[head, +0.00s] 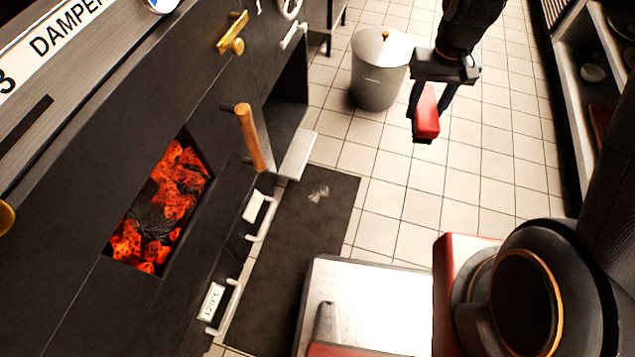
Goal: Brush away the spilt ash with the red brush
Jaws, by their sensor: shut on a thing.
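My gripper (424,112) is in the upper right of the head view, pointing down over the tiled floor. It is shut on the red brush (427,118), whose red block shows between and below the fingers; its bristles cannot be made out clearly. A small pale grey patch, which looks like the spilt ash (318,192), lies on the dark mat (290,245) in front of the stove. The brush is apart from the ash, up and to the right of it in the picture.
The black stove (90,270) fills the left, with glowing coals (165,205) in its opening and a wooden handle (250,138) jutting out. A grey lidded bin (378,80) stands beyond the mat. Shelves (575,75) line the right edge. Tiled floor (400,200) between is clear.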

